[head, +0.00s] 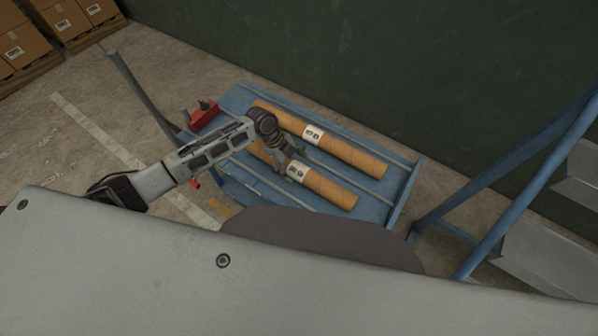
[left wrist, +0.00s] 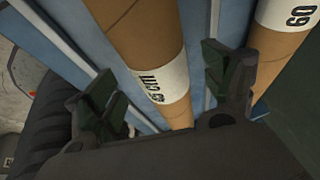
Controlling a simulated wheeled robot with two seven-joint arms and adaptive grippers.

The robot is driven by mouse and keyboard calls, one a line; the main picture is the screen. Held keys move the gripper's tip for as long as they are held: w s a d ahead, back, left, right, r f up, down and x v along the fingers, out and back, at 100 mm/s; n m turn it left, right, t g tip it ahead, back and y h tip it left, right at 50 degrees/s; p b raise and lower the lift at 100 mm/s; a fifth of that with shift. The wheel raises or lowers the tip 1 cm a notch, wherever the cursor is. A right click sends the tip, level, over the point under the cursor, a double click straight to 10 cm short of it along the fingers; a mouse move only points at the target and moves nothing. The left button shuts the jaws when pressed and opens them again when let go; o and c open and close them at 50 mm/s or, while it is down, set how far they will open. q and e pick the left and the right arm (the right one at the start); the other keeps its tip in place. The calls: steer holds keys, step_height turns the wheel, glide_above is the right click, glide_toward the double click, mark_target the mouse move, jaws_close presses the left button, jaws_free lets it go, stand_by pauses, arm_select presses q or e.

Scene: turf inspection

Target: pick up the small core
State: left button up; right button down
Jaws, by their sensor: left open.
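Two brown cardboard cores with white labels lie side by side on a blue cart (head: 405,196). The near core (head: 329,188) looks shorter than the far core (head: 357,157). My left gripper (head: 288,160) is over the near core and hides part of it. In the left wrist view, my open left gripper (left wrist: 165,95) has its fingers on either side of the near core (left wrist: 142,38), by its label. I cannot tell whether they touch it. The far core (left wrist: 275,48) is beyond the right finger, its label partly cut off. My right gripper is not in view.
A red object (head: 203,113) sits at the cart's left end, near a grey upright post (head: 140,92). A dark green wall (head: 400,70) stands behind the cart. A blue-framed structure (head: 520,180) is at the right. Cardboard boxes (head: 22,42) stand at the far left.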

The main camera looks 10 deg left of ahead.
mark_target(294, 167)
arm_select(q)
steer(key=shift+x, duration=1.05)
steer(key=shift+s+d+f, duration=0.1)
steer(key=shift+d+f, duration=0.1)
steer(key=shift+f, duration=0.25)
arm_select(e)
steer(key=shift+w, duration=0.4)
arm_select(q)
steer(key=shift+c, duration=0.5)
steer(key=c, duration=1.3)
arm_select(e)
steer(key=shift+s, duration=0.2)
arm_select(q)
steer(key=shift+r, duration=0.2)
steer(key=shift+c, duration=0.2)
